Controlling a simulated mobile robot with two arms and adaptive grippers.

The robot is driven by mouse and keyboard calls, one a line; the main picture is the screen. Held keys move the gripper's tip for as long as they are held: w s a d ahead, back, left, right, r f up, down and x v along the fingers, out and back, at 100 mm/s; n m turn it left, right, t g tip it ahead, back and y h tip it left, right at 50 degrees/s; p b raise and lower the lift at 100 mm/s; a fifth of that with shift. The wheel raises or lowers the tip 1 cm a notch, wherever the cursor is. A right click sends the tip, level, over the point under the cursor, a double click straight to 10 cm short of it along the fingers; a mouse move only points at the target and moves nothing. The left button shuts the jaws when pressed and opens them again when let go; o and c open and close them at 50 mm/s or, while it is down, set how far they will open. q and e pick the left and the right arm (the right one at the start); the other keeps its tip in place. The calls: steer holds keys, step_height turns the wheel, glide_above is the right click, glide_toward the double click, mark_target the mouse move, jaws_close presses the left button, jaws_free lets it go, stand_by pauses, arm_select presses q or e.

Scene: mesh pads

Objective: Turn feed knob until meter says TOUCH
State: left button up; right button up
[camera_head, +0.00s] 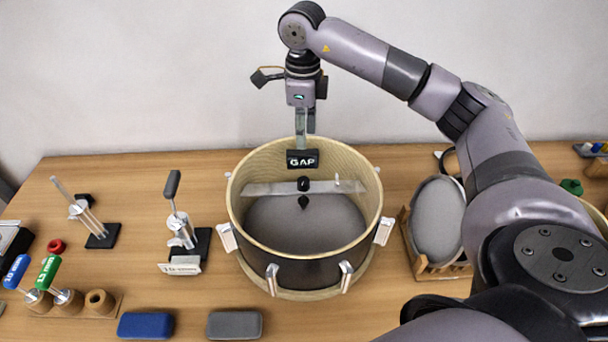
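A round drum-like tub (258,160) with a pale wooden rim and side clamps holds a grey mesh pad (290,228). A pale crossbar (265,188) spans it, with a small black knob-like part (303,184) at its middle and a dark pointed tip (303,202) below. I cannot tell for sure that this part is the feed knob. The black meter (303,159) behind the bar reads GAP. My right gripper (305,138) points down just above or behind the meter. Its fingers look close together, but their gap is unclear and the tips are partly hidden. My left gripper is not in view.
Left of the tub stand two lever tools (180,230) (95,225) on black bases. Blue and green handled tools (48,272) stand in a wooden holder. Blue and grey cases (146,325) (235,325) lie in front. A wooden rack (432,270) with round pads stands right.

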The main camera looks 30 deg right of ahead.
mark_target(304, 180)
step_height(304, 180, down, 15)
steer(key=p, duration=0.4)
steer(key=shift+r, duration=0.2)
steer(key=shift+f, duration=0.5)
jaws_close()
steer(key=shift+d, duration=0.1)
